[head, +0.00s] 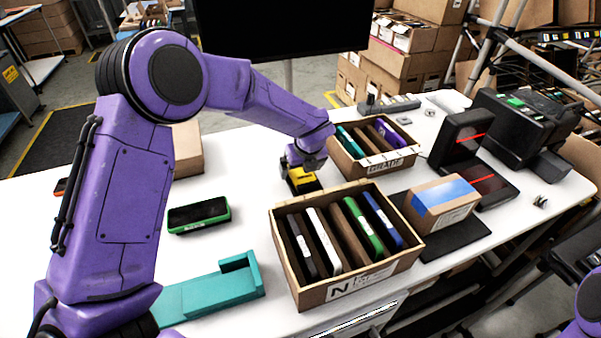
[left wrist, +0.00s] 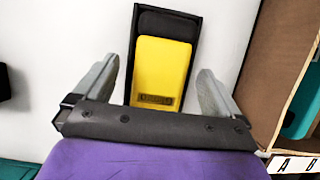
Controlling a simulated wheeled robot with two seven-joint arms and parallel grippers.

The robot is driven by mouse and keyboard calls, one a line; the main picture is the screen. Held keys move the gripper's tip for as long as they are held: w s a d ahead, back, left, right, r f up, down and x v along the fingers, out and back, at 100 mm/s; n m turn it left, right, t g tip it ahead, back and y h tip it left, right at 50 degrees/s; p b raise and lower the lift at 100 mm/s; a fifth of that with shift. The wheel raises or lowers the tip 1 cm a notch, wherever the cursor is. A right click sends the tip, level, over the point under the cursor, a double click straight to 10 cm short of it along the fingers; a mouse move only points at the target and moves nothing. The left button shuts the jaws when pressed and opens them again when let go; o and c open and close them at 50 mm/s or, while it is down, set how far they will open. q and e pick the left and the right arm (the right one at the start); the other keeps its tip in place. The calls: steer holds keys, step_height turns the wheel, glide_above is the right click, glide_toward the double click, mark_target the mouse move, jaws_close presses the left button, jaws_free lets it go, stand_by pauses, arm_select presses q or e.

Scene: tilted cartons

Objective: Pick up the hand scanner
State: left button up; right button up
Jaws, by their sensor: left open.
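The hand scanner, which I take to be the yellow and black device (head: 302,180), lies on the white table behind the front carton. It also shows in the left wrist view (left wrist: 163,72), with a yellow face and a black end. My left gripper (head: 301,166) is just above it. In the left wrist view the gripper's two fingers (left wrist: 155,85) are apart, one on each side of the device, with nothing held between them. I cannot tell whether they touch it. My right gripper is not seen; only a bit of purple arm shows at the lower right.
A front carton (head: 352,282) holding several slim items and a back carton (head: 383,166) stand close to the gripper's right. A green-edged black device (head: 199,215), a teal holder (head: 212,295) and a brown box (head: 186,148) lie to the left. The table between them is clear.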

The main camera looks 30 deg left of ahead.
arm_select(q)
steer(key=shift+w+f, duration=0.1)
steer(key=c, duration=1)
steer(key=shift+c, duration=0.2)
